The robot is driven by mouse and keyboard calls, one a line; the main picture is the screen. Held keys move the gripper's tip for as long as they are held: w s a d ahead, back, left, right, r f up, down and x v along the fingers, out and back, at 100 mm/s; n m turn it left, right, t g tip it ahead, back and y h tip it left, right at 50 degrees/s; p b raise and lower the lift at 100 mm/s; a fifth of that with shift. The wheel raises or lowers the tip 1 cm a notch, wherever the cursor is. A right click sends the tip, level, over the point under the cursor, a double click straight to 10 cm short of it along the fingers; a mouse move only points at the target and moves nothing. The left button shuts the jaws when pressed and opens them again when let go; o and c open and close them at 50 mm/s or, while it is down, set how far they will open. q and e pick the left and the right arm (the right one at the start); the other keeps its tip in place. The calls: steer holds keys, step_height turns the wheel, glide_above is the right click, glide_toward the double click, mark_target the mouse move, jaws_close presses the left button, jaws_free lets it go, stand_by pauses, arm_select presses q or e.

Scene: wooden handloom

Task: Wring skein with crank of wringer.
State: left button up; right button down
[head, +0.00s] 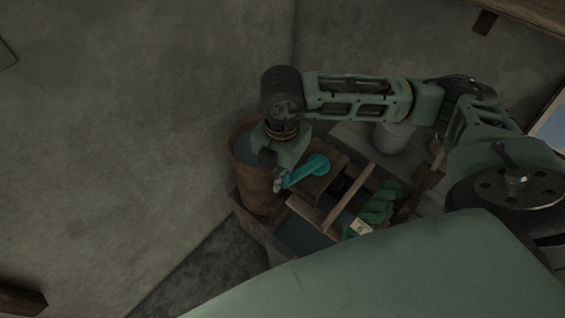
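The teal crank (307,171) shows in the head view, its round hub at upper right and its arm slanting down to the left. The hub lies against a brown wooden block (323,184), seemingly part of the wringer. My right gripper (277,182) points down at the outer end of the crank. Its fingertips are small and dark, so whether they grip the handle is unclear. A twisted green skein (380,202) lies to the right of the block, with a pale numbered tag (357,229) near its lower end. My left gripper is out of view.
A rust-brown barrel (254,188) stands close to the left of my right gripper. A wooden-framed trough (300,238) lies below the crank. A grey bucket (392,137) stands behind, partly under my arm.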

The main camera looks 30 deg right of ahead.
steer(key=shift+s+d+f, duration=0.15)
steer(key=shift+s+d, duration=0.05)
steer(key=shift+s, duration=0.1)
